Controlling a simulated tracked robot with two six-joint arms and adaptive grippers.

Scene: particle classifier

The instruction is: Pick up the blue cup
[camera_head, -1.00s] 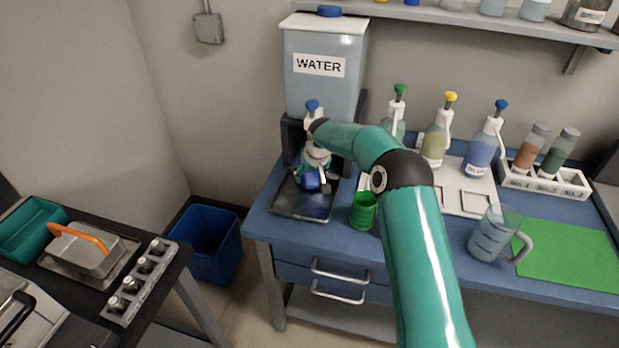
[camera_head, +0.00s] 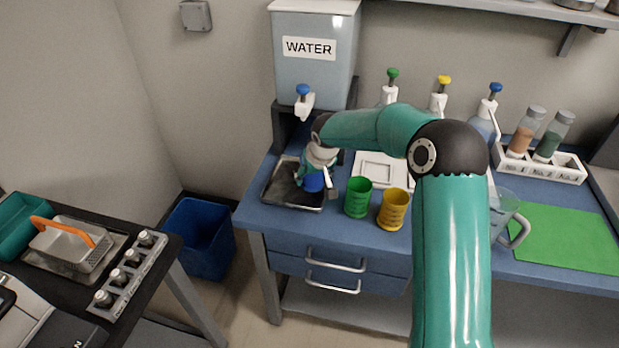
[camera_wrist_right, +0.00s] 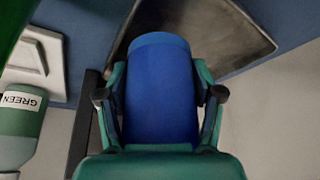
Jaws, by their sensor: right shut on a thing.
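The blue cup (camera_head: 314,183) shows in the head view at the tip of my right arm, over the right part of the dark metal drip tray (camera_head: 281,192). My right gripper (camera_head: 322,180) is shut on it. In the right wrist view the blue cup (camera_wrist_right: 161,92) fills the space between the two fingers of the right gripper (camera_wrist_right: 160,98), which press on its sides. Part of the cup is hidden by the gripper in the head view. I cannot tell how far above the tray it is. My left gripper is not in view.
A green cup (camera_head: 358,197) and a yellow cup (camera_head: 393,209) stand right of the held cup. The water dispenser (camera_head: 315,68) with its blue-topped tap is behind. Pump bottles, a clear jug (camera_head: 503,215) and a green mat (camera_head: 562,238) are further right.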

